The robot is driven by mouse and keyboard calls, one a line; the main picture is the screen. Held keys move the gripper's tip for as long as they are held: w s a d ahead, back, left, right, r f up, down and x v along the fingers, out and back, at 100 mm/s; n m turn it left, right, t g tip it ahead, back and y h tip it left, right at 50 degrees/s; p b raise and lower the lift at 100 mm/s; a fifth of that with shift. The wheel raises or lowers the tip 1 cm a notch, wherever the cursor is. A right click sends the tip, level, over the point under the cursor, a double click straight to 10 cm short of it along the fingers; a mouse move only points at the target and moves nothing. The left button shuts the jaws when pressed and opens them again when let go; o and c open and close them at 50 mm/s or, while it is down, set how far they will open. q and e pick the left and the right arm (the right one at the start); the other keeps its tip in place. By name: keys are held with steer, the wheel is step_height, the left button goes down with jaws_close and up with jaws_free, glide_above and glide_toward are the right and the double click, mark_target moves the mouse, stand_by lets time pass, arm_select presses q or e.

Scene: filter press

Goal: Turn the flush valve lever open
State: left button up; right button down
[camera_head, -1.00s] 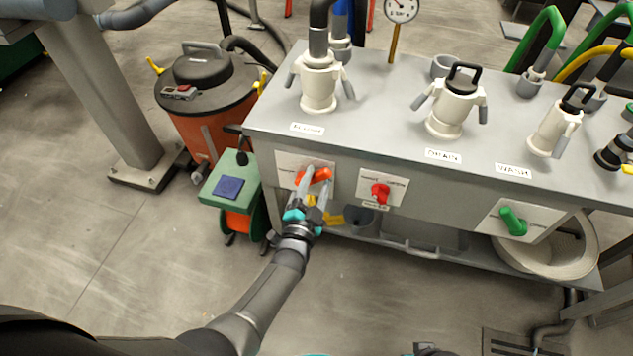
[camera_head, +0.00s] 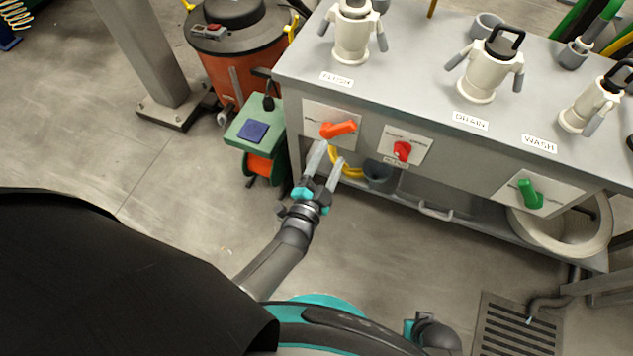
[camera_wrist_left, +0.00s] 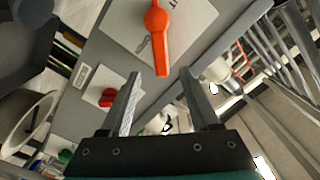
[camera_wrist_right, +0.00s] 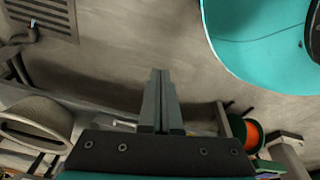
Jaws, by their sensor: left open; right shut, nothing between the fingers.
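The orange-red flush lever (camera_head: 338,129) sits on a white plate on the bench front, below the FLUSH label (camera_head: 337,79). Its handle points right, nearly level, in the head view. In the left wrist view the lever (camera_wrist_left: 160,40) shows its round hub and long handle. My left gripper (camera_head: 326,155) is open and empty just in front of and below the lever. In the left wrist view the handle's end appears between its fingertips (camera_wrist_left: 160,73), but the head view shows them apart from the lever. My right gripper (camera_wrist_right: 160,75) is shut and empty, away from the bench.
A red lever (camera_head: 402,150) and a green lever (camera_head: 529,194) sit farther right on the bench front. A green box (camera_head: 255,131) and an orange drum (camera_head: 245,65) stand left of the bench. A grey bucket (camera_head: 379,174) is below. Open floor lies in front.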

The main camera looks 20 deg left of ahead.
arm_select(q)
steer(key=s+p, duration=0.1)
steer(key=s, duration=0.6)
steer(key=shift+s, duration=0.35)
arm_select(e)
steer(key=s+d+f, duration=0.2)
steer(key=shift+s+d, duration=0.1)
steer(key=shift+s, duration=0.3)
arm_select(q)
steer(key=shift+a, duration=0.1)
